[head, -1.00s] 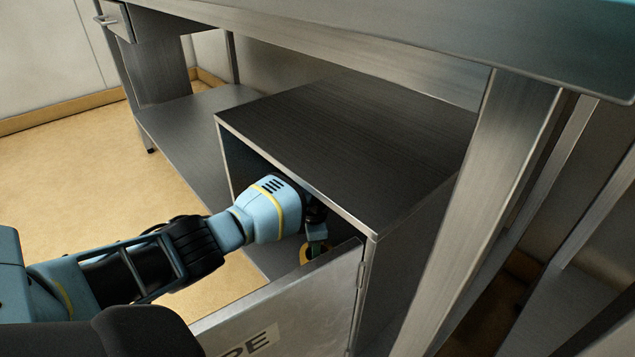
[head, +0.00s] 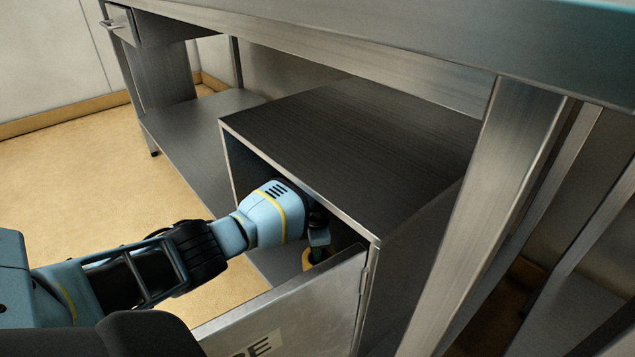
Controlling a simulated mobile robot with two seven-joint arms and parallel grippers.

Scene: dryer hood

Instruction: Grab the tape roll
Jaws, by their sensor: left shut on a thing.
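The tape roll (head: 307,261) is a small yellow ring low inside the open metal cabinet (head: 340,140), partly hidden by my gripper and the cabinet door. My left gripper (head: 318,250) reaches in through the cabinet's open front, pointing down. Its fingers are at the tape roll and shut on it. The fingertips are only partly visible. My right gripper is not in view.
The open cabinet door (head: 300,305), with a label, stands in front of and below my left arm. The cabinet's top edge is close above the gripper. A metal bench (head: 400,70) spans overhead, with a leg (head: 490,190) at right. A lower shelf (head: 190,125) lies at left.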

